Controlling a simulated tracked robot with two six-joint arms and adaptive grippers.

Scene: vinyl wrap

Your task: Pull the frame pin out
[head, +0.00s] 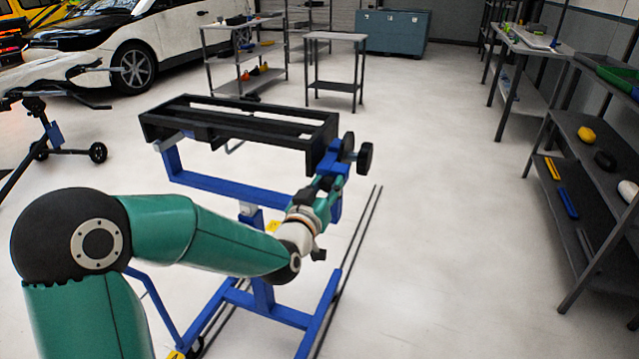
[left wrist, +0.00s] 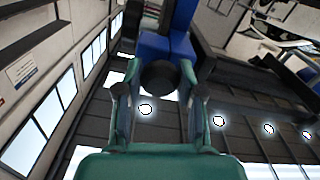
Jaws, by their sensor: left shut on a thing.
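The blue stand (head: 225,183) carries a long black open frame (head: 240,120) on top. Black round knobs (head: 365,158) show at the frame's right end. My left gripper (head: 328,180) reaches the stand's right end, just below these knobs. In the left wrist view, the fingers of my left gripper (left wrist: 159,90) stand on both sides of a dark round pin head (left wrist: 158,77), in front of a blue bracket (left wrist: 165,45). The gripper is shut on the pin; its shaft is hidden. My right gripper is in neither view.
Shelves with small items (head: 585,180) stand along the right. A small grey table (head: 335,85) and a shelf rack (head: 243,60) stand behind. A white car (head: 130,35) is at the back left. The floor right of the stand is clear.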

